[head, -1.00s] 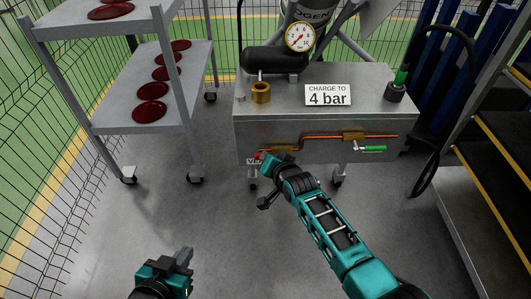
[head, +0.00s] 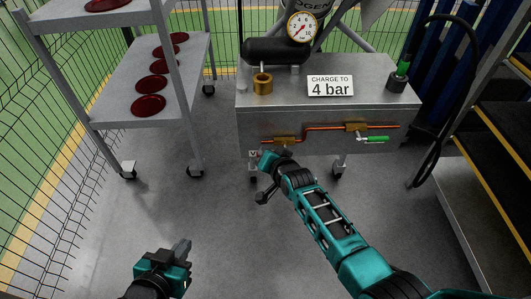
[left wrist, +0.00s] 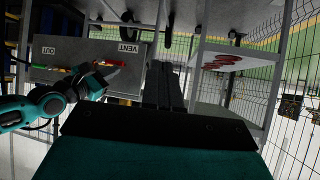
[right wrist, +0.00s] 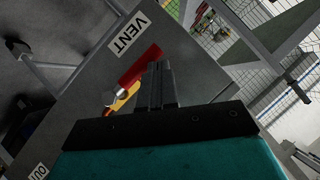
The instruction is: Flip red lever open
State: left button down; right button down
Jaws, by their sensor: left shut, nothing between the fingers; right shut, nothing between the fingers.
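The red lever (right wrist: 140,66) shows in the right wrist view on the grey box's front, beside a brass valve body (right wrist: 124,99) and near the VENT label (right wrist: 128,33). It runs roughly along the direction of that lettering. My right gripper (right wrist: 158,68) is shut and empty, its fingertips close beside the lever's outer end; I cannot tell if they touch. In the head view my right gripper (head: 266,160) is at the box's lower left front and hides the lever. My left gripper (head: 184,246) is shut and empty, low over the floor, well away from the box.
A green lever (head: 376,139) sits on the copper pipe (head: 320,128) at right. The box top carries a gauge (head: 301,27) and a "4 bar" sign (head: 331,86). A grey shelf cart (head: 110,122) with red discs stands left, steps (head: 496,130) at right. Floor between is clear.

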jog(key=p+v, duration=0.8)
jog(key=v, duration=0.5)
jog(key=shift+p, duration=0.35)
dwell(0.4)
